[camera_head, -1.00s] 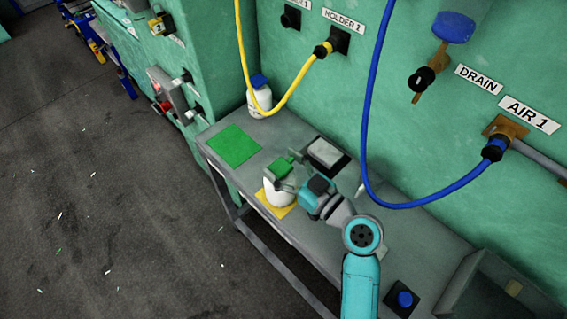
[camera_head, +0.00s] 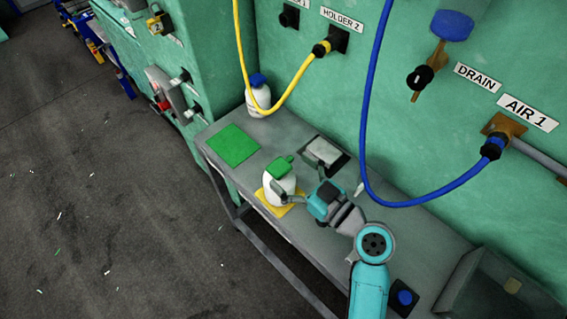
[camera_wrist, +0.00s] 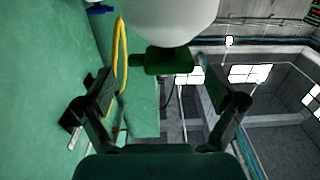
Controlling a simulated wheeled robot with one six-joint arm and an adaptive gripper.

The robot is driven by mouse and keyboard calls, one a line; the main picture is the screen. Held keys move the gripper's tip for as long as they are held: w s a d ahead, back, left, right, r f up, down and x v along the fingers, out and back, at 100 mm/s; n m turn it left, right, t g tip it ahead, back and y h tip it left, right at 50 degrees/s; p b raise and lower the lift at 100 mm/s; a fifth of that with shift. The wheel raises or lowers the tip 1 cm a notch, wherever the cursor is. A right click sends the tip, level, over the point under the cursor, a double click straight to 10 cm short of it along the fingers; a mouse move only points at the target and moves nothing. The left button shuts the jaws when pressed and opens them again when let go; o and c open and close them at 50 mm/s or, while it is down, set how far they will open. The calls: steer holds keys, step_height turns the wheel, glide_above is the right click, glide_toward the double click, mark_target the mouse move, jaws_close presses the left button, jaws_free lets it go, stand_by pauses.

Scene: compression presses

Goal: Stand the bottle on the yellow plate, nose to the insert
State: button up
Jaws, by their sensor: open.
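The white bottle (camera_head: 281,184) with a green cap (camera_head: 279,168) stands upright on the yellow plate (camera_head: 273,208). The cap's small nose appears to point up and right, towards the wall side. A pale grey block in a dark frame (camera_head: 323,152) sits behind it on the bench; I cannot tell if it is the insert. My gripper (camera_head: 297,183) is open, just right of the bottle. In the wrist view, the white bottle body (camera_wrist: 175,18) and green cap (camera_wrist: 168,61) lie ahead of the spread fingers (camera_wrist: 168,92). The bottle's base is hidden there.
A green plate (camera_head: 233,146) lies bare at the bench's left end. A second white bottle with a blue cap (camera_head: 258,97) stands behind it by the wall. Yellow (camera_head: 292,90) and blue (camera_head: 366,130) hoses hang over the bench. A blue button (camera_head: 404,298) sits at the front right.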

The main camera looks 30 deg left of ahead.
steer(key=v, duration=0.9)
steer(key=shift+d, duration=0.1)
steer(key=shift+s, duration=0.1)
